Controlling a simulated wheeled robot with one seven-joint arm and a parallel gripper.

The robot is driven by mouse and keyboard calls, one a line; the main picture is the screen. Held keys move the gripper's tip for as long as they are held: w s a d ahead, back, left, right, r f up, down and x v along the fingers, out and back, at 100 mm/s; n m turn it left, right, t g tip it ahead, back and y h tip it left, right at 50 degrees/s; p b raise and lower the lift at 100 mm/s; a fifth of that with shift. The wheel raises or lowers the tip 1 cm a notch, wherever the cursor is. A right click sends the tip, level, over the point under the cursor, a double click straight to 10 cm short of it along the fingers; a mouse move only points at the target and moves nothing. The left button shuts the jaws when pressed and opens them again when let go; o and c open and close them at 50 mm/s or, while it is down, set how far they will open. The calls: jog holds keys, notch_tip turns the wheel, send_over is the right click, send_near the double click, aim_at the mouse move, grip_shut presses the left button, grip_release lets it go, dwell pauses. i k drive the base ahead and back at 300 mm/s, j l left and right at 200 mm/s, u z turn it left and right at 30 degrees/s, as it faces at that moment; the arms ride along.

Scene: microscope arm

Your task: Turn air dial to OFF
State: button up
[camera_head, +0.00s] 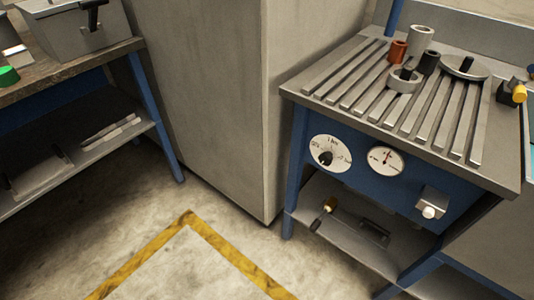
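The air dial (330,153) is a round white plate with a black knob, set at the left of the blue front panel of the slatted workbench. It seems to bear a mark at its left, one at its top and one at its right, too small to read with certainty. Which mark the knob points to I cannot tell. My gripper is not in view, and nothing covers the dial.
The slatted bench (318,88) carries several cylinders and rings on top. A small box with a white button (430,211) sits at the panel's right. A grey cabinet (205,90) stands left of the bench. The floor in front, with yellow tape (235,257), is clear.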

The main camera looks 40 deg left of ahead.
aim_at(325, 159)
jog(key=u, duration=0.8)
jog(key=i+j+u, duration=0.15)
jog(key=i, duration=0.25)
jog(key=i+j+u, duration=0.1)
jog(key=i+j, duration=0.15)
jog(key=i, duration=0.15)
